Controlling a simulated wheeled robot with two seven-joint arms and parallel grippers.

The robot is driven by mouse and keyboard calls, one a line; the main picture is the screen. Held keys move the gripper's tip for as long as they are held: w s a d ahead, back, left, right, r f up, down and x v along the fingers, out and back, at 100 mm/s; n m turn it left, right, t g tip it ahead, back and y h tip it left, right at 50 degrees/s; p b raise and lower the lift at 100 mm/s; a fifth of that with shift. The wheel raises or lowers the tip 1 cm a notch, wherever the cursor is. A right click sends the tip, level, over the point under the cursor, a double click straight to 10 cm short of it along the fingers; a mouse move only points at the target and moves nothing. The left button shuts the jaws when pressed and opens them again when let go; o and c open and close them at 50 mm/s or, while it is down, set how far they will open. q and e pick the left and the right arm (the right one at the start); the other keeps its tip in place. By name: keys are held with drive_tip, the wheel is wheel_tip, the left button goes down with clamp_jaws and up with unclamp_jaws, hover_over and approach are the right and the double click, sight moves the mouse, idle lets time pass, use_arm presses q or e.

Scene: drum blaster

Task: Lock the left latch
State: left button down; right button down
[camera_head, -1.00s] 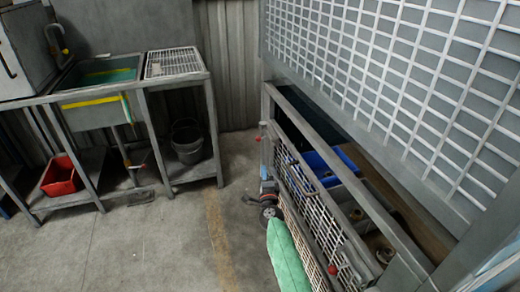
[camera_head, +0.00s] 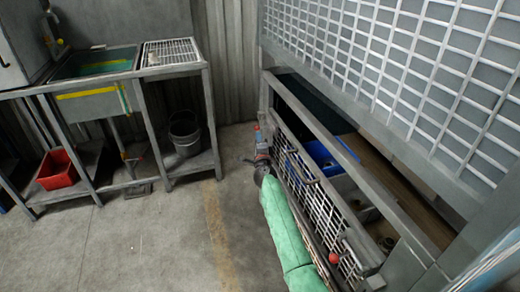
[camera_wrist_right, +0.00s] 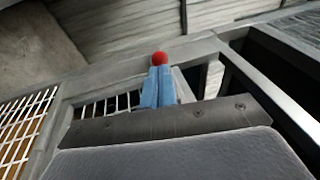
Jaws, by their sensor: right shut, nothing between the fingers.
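The left latch's red ball knob (camera_wrist_right: 160,57) shows in the right wrist view, just beyond my fingertips; I cannot tell whether they touch it. My right gripper (camera_wrist_right: 158,88) has its blue fingers shut together with nothing between them. In the head view my right gripper (camera_head: 259,136) is at the far end of the low mesh gate (camera_head: 307,185), where it mostly hides the left latch. Another red knob (camera_head: 333,258) is on the gate's near end. My left gripper is out of view.
A grey frame with white mesh (camera_head: 400,60) rises above the gate. Behind the gate lies a blue bin (camera_head: 322,153). A sink bench (camera_head: 95,100) with a red bin (camera_head: 56,169) and dark bucket (camera_head: 185,135) stands left. The floor (camera_head: 150,240) between is clear.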

sight(256, 130)
drive_tip(key=shift+x, duration=0.85)
drive_tip(key=shift+w+b, duration=0.1)
drive_tip(key=shift+b, duration=0.2)
drive_tip(key=w+b, duration=0.1)
drive_tip(key=w+a+b, duration=0.1)
drive_tip(key=w, duration=0.1)
drive_tip(key=shift+w+f, duration=0.15)
drive_tip(key=shift+w+a, duration=0.1)
drive_tip(key=shift+w, duration=0.1)
drive_tip(key=shift+r, duration=0.4)
